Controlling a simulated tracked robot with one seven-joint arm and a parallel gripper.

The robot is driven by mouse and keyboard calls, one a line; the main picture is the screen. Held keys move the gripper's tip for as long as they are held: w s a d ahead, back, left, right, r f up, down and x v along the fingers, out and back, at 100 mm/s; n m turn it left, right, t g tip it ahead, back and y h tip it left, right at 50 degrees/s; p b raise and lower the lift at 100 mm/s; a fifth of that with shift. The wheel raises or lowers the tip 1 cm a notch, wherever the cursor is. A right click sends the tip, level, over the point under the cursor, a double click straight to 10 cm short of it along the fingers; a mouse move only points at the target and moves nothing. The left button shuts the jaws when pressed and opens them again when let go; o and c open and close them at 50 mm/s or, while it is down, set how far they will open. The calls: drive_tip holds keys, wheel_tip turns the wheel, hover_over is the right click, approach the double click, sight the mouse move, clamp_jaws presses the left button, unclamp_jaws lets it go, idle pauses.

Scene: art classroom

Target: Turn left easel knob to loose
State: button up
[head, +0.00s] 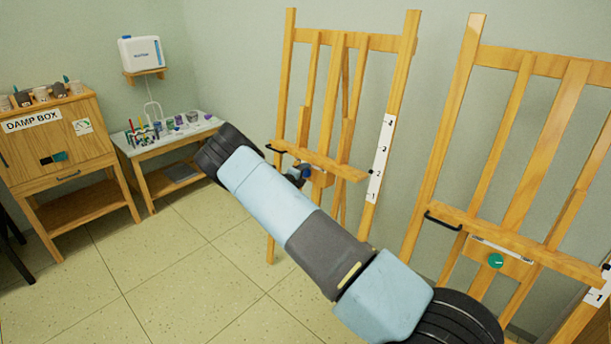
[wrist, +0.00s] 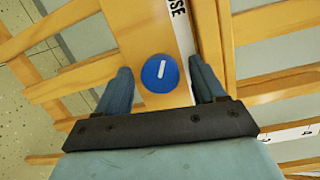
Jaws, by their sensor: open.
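The left easel (head: 295,80) is wooden and stands against the back wall. Its knob (wrist: 160,73) is a blue disc with a short white line, on a wooden board in the wrist view. A white label (wrist: 178,18) beside it shows part of a word, ending in "SE". My gripper (wrist: 160,75) is open, with one dark blue finger on each side of the knob and a visible gap on both sides. In the head view my gripper (head: 297,173) is small and partly hidden behind my arm at the left easel's ledge.
A second easel (head: 450,120) with a green knob (head: 495,260) stands at right. A damp box cabinet (head: 60,150) and a low table (head: 170,140) with art supplies stand at left. The tiled floor (head: 150,280) in front is clear.

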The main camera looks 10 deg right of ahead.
drive_tip(key=v, duration=1.3)
drive_tip(key=shift+s+a, duration=0.25)
drive_tip(key=shift+a, duration=0.05)
drive_tip(key=shift+d+r, duration=0.1)
drive_tip(key=s+d+r+m+g+y, duration=0.1)
drive_tip(key=s+d+r+m+g, duration=0.2)
drive_tip(key=s+d+r+m, duration=0.35)
drive_tip(key=s+d+r+m+g+y, duration=0.1)
drive_tip(key=s+d+r+m+g, duration=0.25)
drive_tip(key=s+r+m, duration=0.5)
drive_tip(key=s+d+r+m+g+y, duration=0.1)
drive_tip(key=s+d+r+m+g, duration=0.1)
drive_tip(key=s+d+r+m, duration=0.6)
drive_tip(key=s+a+r+m+t+y, duration=0.1)
drive_tip(key=s+r+m, duration=0.4)
drive_tip(key=s, duration=0.5)
drive_tip(key=s+a+r+m+y, duration=0.4)
drive_tip(key=s+m, duration=0.4)
drive_tip(key=s, duration=0.2)
drive_tip(key=s+a+r+m+t+y, duration=0.1)
drive_tip(key=s+r+m, duration=0.4)
drive_tip(key=s, duration=0.5)
drive_tip(key=shift+s+a+r+m+t+y, duration=0.2)
drive_tip(key=shift+a+r+m+t+y, duration=0.15)
drive_tip(key=shift+a+m+y, duration=0.65)
